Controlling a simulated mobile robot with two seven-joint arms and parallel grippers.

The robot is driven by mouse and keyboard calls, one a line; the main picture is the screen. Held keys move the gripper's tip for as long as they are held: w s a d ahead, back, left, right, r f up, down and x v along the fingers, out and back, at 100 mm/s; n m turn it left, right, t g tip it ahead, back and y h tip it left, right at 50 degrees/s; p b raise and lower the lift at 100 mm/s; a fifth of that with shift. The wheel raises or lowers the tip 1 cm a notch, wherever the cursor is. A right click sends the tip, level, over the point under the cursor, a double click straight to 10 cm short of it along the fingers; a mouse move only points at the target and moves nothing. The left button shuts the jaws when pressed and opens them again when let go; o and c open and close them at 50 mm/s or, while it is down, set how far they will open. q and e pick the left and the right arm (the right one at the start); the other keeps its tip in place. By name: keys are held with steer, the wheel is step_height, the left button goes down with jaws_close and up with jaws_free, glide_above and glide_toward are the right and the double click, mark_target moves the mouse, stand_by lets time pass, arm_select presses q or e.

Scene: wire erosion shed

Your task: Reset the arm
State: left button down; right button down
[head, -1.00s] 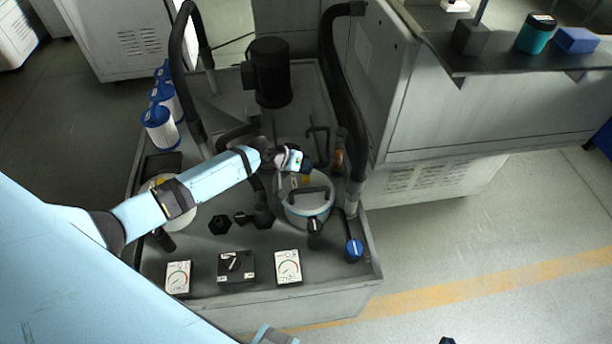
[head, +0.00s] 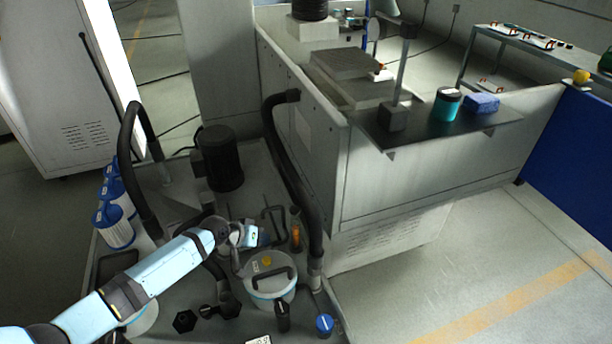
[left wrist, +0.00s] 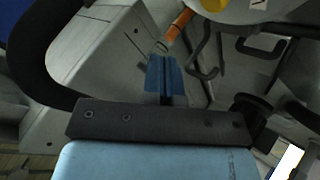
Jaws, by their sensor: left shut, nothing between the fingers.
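My left arm comes in from the left in the head view and reaches over the grey filter unit. My left gripper (head: 262,238) is above the unit, just behind and left of a white canister with a black handle (head: 270,278). In the left wrist view the blue fingers of the left gripper (left wrist: 165,72) are together with nothing between them. Beyond the fingertips is an orange-banded tube (left wrist: 177,26), which also stands right of the gripper in the head view (head: 296,229). My right gripper is in neither view.
A black motor (head: 218,158) and thick black hoses (head: 290,165) rise around the arm. Blue-and-white filter cartridges (head: 114,224) stand at the left. A shelf at the right holds a teal jar (head: 446,104) and a blue sponge-like block (head: 482,103). The floor at right is clear.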

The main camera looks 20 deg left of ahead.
arm_select(q)
steer(key=s+d+r+m+g, duration=0.1)
steer(key=s+d+m, duration=0.1)
steer(key=s+d, duration=0.45)
steer(key=s+d+r+m+g, duration=0.1)
steer(key=s+d, duration=0.2)
steer(key=s, duration=0.6)
steer(key=s+a+r+g+y, duration=0.1)
steer(key=s+a+r+y, duration=0.3)
steer(key=s, duration=0.5)
steer(key=s+a+r+y, duration=0.2)
steer(key=s+r, duration=0.4)
steer(key=s, duration=0.4)
steer(key=w+d+f+t+h+p, duration=0.1)
steer(key=w+d+f+t, duration=0.2)
steer(key=f, duration=0.2)
steer(key=w+d+f+t+h+p, duration=0.1)
steer(key=w+d+f+t+h, duration=0.1)
steer(key=f, duration=0.4)
steer(key=shift+w+d+m+t, duration=0.4)
steer(key=shift+w+d+t, duration=0.4)
steer(key=shift+t, duration=0.2)
